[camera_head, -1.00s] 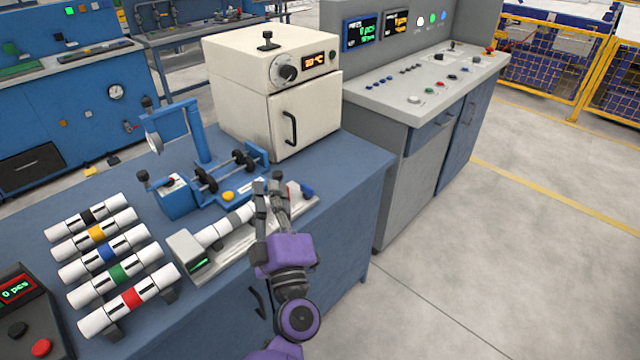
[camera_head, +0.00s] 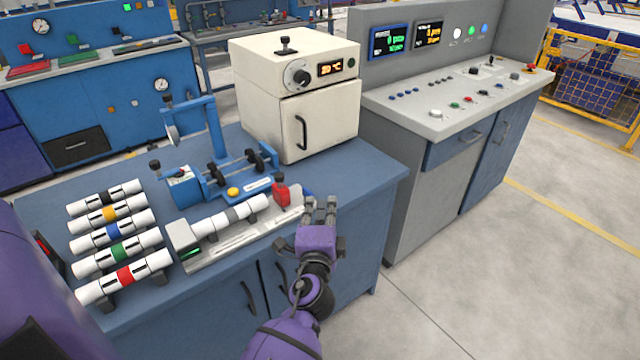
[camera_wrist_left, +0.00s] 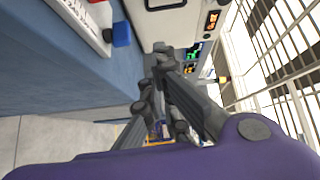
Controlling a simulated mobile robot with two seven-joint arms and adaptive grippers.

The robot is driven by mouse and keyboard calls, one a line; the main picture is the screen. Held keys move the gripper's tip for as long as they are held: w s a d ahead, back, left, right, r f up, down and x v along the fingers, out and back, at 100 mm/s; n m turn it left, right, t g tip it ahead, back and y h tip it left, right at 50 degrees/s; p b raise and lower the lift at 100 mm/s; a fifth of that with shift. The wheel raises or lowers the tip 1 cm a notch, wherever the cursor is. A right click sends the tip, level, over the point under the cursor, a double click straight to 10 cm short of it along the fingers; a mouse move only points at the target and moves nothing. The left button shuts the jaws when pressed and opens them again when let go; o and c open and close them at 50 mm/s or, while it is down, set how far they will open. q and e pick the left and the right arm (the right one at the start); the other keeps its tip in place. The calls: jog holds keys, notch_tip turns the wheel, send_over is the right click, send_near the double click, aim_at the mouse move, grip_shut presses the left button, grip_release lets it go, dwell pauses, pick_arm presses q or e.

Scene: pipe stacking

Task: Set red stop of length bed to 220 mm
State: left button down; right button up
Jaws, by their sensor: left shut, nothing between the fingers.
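The red stop (camera_head: 281,192) stands upright near the right end of the grey length bed (camera_head: 238,240) on the blue bench. A white pipe with a grey band (camera_head: 232,216) lies along the bed, left of the stop. The bed's small green display (camera_head: 191,254) is too small to read. My left gripper (camera_head: 320,202) is shut and empty, in front of and to the right of the stop, apart from it. In the left wrist view, the gripper (camera_wrist_left: 158,75) points past the bench edge, and a blue end piece (camera_wrist_left: 121,34) shows beside the bed. My right gripper is not seen.
Several banded pipes (camera_head: 115,232) lie in a rack at the left. A blue fixture with rollers (camera_head: 215,175) stands behind the bed, and a cream oven (camera_head: 300,95) behind that. A grey console (camera_head: 440,110) stands at the right. The floor in front is clear.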

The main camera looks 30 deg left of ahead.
aim_at(281, 189)
pick_arm(q)
jog(key=shift+y, duration=0.4)
jog(key=x, duration=0.3)
jog(key=a+x, duration=0.1)
jog(key=x, duration=0.2)
jog(key=s+x, duration=0.1)
jog(key=x, duration=0.2)
jog(key=shift+w+a+f+p, duration=0.1)
jog(key=shift+w+a+p, duration=0.05)
jog(key=shift+a+p, duration=0.25)
jog(key=s+a+p, duration=0.1)
jog(key=s+a, duration=0.1)
jog(key=shift+a, duration=0.35)
jog(key=shift+s+a, duration=0.1)
jog(key=shift+s, duration=0.05)
jog(key=shift+f, duration=0.1)
